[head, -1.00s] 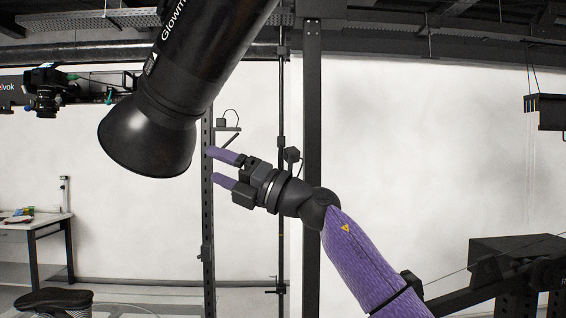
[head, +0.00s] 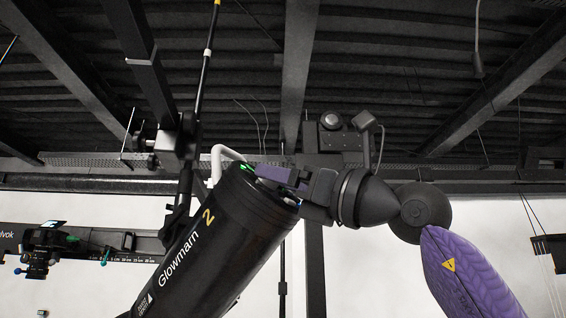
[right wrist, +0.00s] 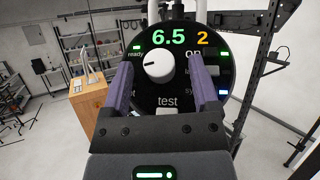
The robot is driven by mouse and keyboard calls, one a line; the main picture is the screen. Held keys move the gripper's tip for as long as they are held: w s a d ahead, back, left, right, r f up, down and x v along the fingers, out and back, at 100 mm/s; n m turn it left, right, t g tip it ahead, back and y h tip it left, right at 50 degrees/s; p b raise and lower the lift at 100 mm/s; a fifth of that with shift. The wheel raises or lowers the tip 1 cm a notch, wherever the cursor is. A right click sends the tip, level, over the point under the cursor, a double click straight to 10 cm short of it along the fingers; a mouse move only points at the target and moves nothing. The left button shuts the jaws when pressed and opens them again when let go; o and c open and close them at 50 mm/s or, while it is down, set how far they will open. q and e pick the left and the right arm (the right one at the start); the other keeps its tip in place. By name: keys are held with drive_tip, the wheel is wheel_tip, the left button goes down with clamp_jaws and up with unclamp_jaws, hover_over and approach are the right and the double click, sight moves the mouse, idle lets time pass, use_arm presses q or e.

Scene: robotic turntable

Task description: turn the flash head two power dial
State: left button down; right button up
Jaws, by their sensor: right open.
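The flash head two (head: 215,240) is a black cylinder marked "Glowmarn 2", tilted in the head view. Its rear panel (right wrist: 180,84) faces the right wrist camera and shows a green "6.5" and an orange "2". The power dial (right wrist: 158,66) is a white round knob with a short dark pointer mark, left of the panel's middle. My right gripper (right wrist: 163,84) is open, with its purple fingers on either side of the dial. A gap shows between the dial and the right finger; I cannot tell whether either finger touches it. In the head view my right gripper (head: 276,174) is at the head's upper end. My left gripper is not in view.
A white curved handle (head: 226,158) rises at the flash head's rear end. A black stand with a clamp (head: 178,145) is left of it. A "test" button (right wrist: 168,111) is below the dial. Wooden cabinet (right wrist: 90,103) stands in the background.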

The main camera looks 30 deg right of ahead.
drive_tip(key=shift+w, duration=0.15)
clamp_jaws()
drive_tip(key=n+g+y+p, duration=0.2)
drive_tip(key=n+y+p, duration=0.1)
drive_tip(key=n+g+y+p, duration=0.1)
drive_tip(key=n+p, duration=0.1)
drive_tip(key=shift+w+d+r+g, duration=0.1)
drive_tip(key=shift+d+r+g, duration=0.1)
drive_tip(key=shift+r+g, duration=0.15)
drive_tip(key=shift+f+n+g+y+p, duration=0.1)
drive_tip(key=shift+n+g+y+p, duration=0.45)
drive_tip(key=shift+n+g+y, duration=0.5)
drive_tip(key=shift+d+f+n+g+y, duration=0.1)
drive_tip(key=shift+n+g+y, duration=0.25)
drive_tip(key=shift+n+g, duration=0.8)
drive_tip(key=shift+w, duration=0.1)
